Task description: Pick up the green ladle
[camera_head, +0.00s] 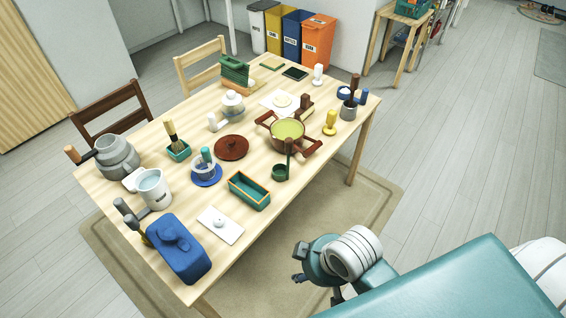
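The green ladle (279,172) is dark green, with a round cup low on the wooden table (318,142) and a handle rising upright beside the pot. It is near the table's front edge, right of the teal rectangular tray. My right gripper (299,265) is at the lower middle, in front of the table and apart from the ladle. Its dark fingers are small and partly hidden by my wrist, so I cannot tell how far apart they are. No object shows in it. My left gripper is not in view.
A brown-handled pot (272,132) with green contents stands just behind the ladle. The teal tray (234,195), a brown lid (231,148) and a yellow-handled item (330,123) are nearby. A blue lidded box (178,262) is front left. Open floor lies right of the table.

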